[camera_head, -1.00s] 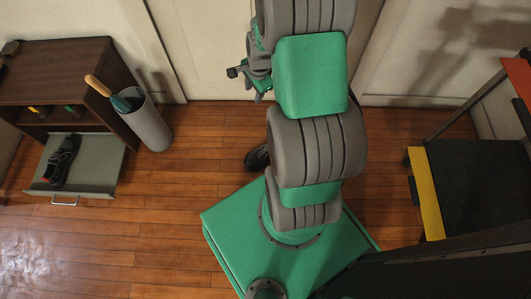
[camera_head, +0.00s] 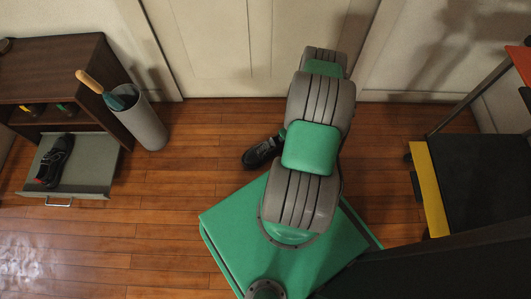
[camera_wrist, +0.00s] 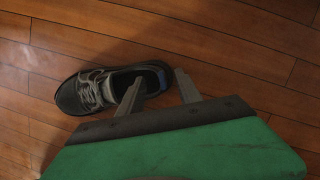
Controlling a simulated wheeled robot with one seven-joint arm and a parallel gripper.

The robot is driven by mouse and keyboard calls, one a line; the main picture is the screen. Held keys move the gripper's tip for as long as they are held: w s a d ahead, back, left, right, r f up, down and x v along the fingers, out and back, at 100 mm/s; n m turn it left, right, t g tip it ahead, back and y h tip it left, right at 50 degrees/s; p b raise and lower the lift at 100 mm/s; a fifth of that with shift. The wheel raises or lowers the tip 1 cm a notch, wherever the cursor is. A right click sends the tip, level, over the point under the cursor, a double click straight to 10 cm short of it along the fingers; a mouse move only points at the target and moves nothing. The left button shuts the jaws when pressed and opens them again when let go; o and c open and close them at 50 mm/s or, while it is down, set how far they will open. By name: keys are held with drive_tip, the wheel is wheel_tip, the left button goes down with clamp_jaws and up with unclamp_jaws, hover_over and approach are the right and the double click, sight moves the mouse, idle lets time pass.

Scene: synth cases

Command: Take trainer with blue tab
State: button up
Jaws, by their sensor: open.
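My gripper (camera_wrist: 159,77) is open. Its left finger overlaps the shoe's opening in the picture, and its right finger is just right of the heel. I cannot tell whether the fingers touch the shoe. My gripper is hidden behind my arm in the head view.
Another dark trainer (camera_head: 56,160) with some red at its heel lies on the pulled-out grey tray (camera_head: 95,165) of a brown cabinet (camera_head: 60,70). A grey umbrella bin (camera_head: 143,125) stands beside it. A black and yellow stand (camera_head: 431,190) is at right. A closed door is behind.

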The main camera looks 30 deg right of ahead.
drive_tip(key=shift+c, duration=0.3)
clamp_jaws()
drive_tip(key=shift+w, duration=0.1)
idle(1.0)
